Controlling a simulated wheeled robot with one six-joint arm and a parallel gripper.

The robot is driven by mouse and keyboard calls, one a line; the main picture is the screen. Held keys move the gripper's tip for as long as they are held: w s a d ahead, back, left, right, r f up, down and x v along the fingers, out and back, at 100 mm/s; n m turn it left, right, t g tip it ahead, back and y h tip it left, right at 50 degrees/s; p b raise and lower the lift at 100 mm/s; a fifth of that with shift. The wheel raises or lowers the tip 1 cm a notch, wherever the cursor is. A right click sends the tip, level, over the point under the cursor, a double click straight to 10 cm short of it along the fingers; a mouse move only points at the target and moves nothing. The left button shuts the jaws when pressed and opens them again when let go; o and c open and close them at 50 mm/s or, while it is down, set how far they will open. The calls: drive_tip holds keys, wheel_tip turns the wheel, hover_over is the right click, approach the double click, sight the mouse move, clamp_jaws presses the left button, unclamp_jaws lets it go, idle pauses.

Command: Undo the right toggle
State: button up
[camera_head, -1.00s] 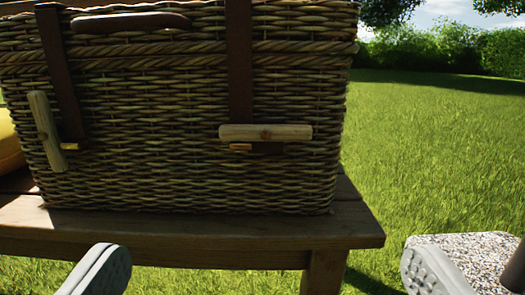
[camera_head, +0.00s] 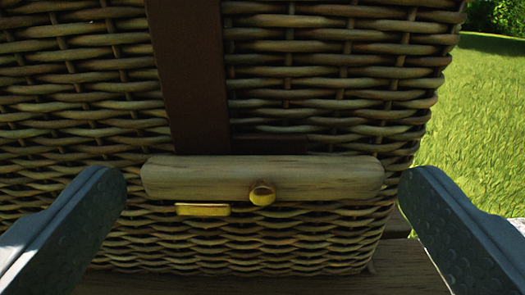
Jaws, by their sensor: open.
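The right toggle (camera_head: 320,177) is a pale wooden bar with a round brass pin (camera_head: 262,193) at its middle. It lies level across the lower end of a dark leather strap (camera_head: 188,75) on the front of the wicker basket (camera_head: 330,90). A small brass piece (camera_head: 203,210) shows just below the bar, left of the pin. My gripper (camera_head: 262,190) is open, one finger off each end of the bar. The right fingertip is close to the bar's right end; I cannot tell whether it touches. The left fingertip stands a little clear of the left end.
The wooden table top (camera_head: 270,283) shows below the basket. Grass (camera_head: 475,130) lies beyond the basket's right edge, with a hedge (camera_head: 497,15) at the top right. The left toggle is out of view.

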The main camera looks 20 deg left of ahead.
drive_tip(key=shift+w+a, duration=0.1)
drive_tip(key=shift+w, duration=0.2)
drive_tip(key=c, duration=0.8)
